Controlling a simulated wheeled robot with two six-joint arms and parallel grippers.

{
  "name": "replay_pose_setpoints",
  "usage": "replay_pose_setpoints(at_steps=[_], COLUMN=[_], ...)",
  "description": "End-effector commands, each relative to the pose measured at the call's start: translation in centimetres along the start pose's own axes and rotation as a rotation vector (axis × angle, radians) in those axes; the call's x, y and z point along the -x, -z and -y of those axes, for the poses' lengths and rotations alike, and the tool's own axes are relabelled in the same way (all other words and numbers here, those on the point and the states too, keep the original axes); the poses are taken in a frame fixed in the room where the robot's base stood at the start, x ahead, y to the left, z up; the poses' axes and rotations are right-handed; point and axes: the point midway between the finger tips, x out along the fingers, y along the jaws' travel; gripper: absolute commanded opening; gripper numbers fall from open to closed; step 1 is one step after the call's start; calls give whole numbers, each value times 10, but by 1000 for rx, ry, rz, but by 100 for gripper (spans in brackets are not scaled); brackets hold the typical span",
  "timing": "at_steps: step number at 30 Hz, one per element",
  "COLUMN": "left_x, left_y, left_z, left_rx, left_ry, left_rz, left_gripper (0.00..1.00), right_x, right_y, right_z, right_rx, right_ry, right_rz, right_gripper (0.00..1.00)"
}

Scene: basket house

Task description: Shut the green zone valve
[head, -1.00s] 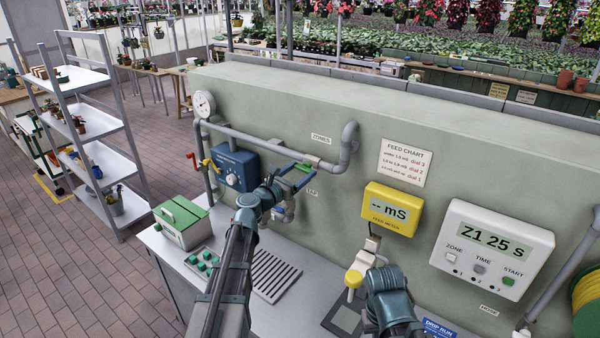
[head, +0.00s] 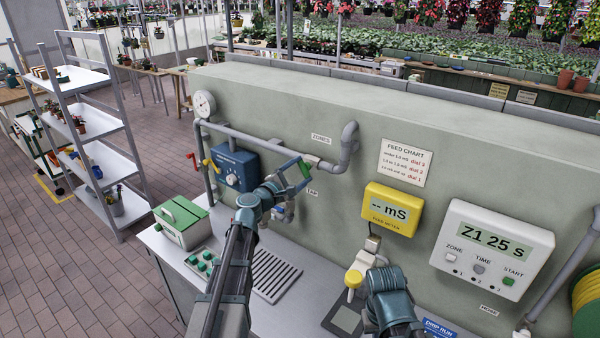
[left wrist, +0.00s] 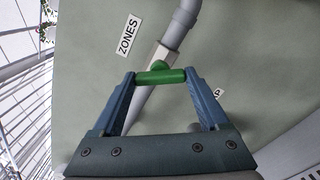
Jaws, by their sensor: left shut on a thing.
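The green zone valve's handle (head: 305,170) is on the grey pipe below the ZONES label in the head view. My left gripper (head: 299,168) is shut on this handle, with one finger at each end of it. In the left wrist view the green handle (left wrist: 160,76) spans the gap between the two blue fingers and lies crosswise to the pipe behind it. My right arm (head: 390,298) shows at the bottom of the head view, but I cannot make out its fingertips.
Red (head: 193,158) and yellow (head: 209,164) valve handles sit left of the blue dial box (head: 235,170). A yellow feed meter (head: 390,210) and a white timer panel (head: 490,248) are on the wall to the right. A green-lidded box (head: 181,222) stands on the bench.

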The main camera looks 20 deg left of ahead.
Motion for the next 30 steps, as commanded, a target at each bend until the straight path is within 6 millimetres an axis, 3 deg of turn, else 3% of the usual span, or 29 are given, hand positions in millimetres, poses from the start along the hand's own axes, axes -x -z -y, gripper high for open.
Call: replay_pose_setpoints(at_steps=[15,30], left_x=[0,1], left_y=[0,0], left_z=[1,1], left_rx=[-426,-591], left_ry=[1,2], left_rz=[0,0], left_gripper=[22,22], right_x=[0,0], right_y=[0,0], right_z=[0,0], right_rx=[0,0], right_ry=[0,0], right_rz=[0,0], right_gripper=[0,0])
